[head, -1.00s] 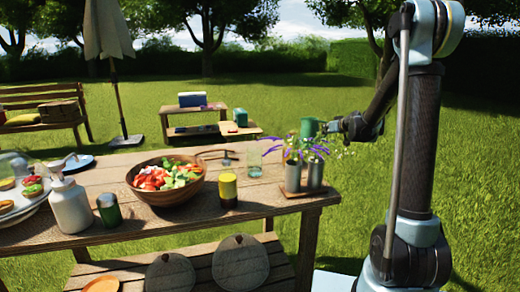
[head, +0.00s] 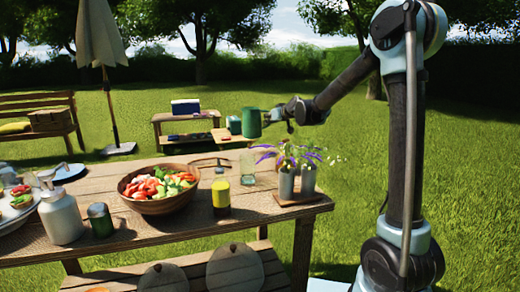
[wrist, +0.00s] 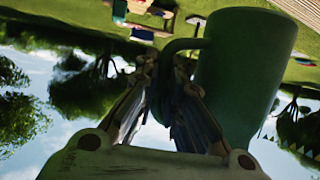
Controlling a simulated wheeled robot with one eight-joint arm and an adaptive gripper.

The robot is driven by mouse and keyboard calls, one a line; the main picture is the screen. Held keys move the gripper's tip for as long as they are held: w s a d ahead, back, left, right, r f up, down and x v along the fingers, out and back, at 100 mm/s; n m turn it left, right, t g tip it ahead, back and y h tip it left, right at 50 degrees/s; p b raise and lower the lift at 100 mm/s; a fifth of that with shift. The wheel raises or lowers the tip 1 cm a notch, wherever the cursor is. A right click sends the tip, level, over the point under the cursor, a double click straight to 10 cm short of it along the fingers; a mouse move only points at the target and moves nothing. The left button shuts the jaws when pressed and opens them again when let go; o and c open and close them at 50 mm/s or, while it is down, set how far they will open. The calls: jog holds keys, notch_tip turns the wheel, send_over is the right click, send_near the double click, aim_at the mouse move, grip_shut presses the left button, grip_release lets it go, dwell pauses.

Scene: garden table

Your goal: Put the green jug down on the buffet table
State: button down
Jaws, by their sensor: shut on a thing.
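The green jug (head: 250,123) is in the air beyond the far right part of the wooden table with food (head: 120,228), which I take as the buffet table. My gripper (head: 271,117) is to its right, shut on its handle. In the wrist view the jug (wrist: 245,75) fills the upper right, and the fingers of my gripper (wrist: 168,66) close around its handle. The jug looks roughly upright in the head view. Its inside is hidden.
The table holds two flower vases on a board (head: 297,199), a clear glass (head: 247,167), a yellow-labelled bottle (head: 221,194), a salad bowl (head: 158,190), a dark can (head: 100,220) and a white dispenser (head: 61,211). A low bench with a cooler (head: 185,106) stands behind on grass.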

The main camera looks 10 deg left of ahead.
jog(key=shift+f, duration=4.4)
jog(key=c, duration=1.7)
grip_release()
jog(key=shift+o, duration=0.2)
jog(key=shift+d, duration=0.1)
jog(key=s+d+r+m+g+h, duration=0.1)
jog(key=s+d+r+g+h, duration=0.15)
jog(key=s+d, duration=1.45)
jog(key=s+d+f+m+g+h, duration=0.1)
jog(key=s+d+f+m+h, duration=0.1)
jog(key=s+d+f, duration=0.3)
jog(key=s+d+f+m+g+h, duration=0.2)
jog(key=s+d+f+m, duration=0.1)
jog(key=s+d, duration=1)
jog(key=s+d+f+m+g+h, duration=0.2)
jog(key=s+d+f, duration=0.4)
jog(key=s+d, duration=0.4)
jog(key=s+h, duration=0.1)
jog(key=s, duration=0.2)
jog(key=shift+s+f, duration=0.3)
